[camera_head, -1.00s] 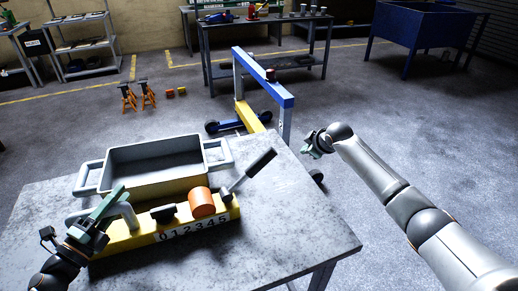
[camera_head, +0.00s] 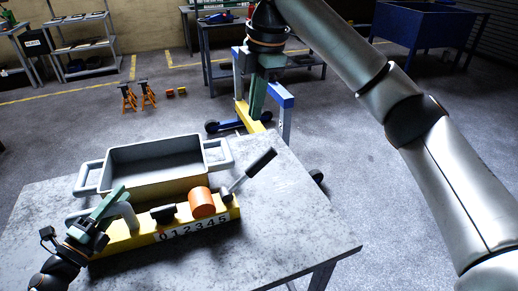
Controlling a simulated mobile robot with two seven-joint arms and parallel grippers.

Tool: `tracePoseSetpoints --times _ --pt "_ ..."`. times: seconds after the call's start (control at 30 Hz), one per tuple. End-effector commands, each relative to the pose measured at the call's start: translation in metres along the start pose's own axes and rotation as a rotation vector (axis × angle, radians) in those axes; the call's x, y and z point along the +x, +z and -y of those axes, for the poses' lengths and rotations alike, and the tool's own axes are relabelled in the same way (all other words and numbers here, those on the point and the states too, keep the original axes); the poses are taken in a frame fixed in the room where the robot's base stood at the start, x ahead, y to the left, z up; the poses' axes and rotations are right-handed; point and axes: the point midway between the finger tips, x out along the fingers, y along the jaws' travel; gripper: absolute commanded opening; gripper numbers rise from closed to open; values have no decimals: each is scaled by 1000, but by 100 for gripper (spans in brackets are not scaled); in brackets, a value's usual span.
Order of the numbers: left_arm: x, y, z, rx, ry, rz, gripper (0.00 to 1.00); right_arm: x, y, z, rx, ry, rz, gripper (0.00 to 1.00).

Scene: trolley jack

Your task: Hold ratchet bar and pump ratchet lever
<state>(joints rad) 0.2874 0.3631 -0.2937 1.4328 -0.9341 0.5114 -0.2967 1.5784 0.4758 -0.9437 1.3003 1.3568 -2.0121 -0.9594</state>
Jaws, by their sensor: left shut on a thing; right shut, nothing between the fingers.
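The yellow ratchet bar (camera_head: 120,243), numbered 0 to 5 on its front, lies on the grey table. My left gripper (camera_head: 112,203) is shut at the bar's left end, apparently on its grey handle (camera_head: 128,215); the fingers partly hide the contact. The ratchet lever (camera_head: 250,170) rises from the bar's right end, tilted up to the right, with a dark grip. An orange cylinder (camera_head: 201,202) and a dark knob (camera_head: 163,213) sit on the bar. My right gripper (camera_head: 257,112) is shut and empty, pointing down above and beyond the lever, apart from it.
A grey two-handled tray (camera_head: 150,184) stands behind the bar on the table (camera_head: 285,225). Beyond the table is a blue and yellow frame (camera_head: 283,95), partly hidden by my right arm. The table's right side is clear. Orange jack stands (camera_head: 128,98) are on the floor.

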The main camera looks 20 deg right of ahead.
Motion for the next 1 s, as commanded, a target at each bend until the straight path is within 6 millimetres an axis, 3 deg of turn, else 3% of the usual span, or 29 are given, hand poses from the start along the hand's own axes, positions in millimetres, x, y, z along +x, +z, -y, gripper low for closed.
tracePoseSetpoints --times 0.3,0.47,0.93,1.0 --pt "0 0 0 0 0 1 0 2 0 0 1 0 -1 0" --pt "0 0 0 0 0 1 0 14 -1 0 0 -3 -2 0" --pt "0 0 0 0 0 1 0 106 1 0 3 -2 -1 0" --pt "0 0 0 0 0 1 0 112 12 0 6 -1 0 0"
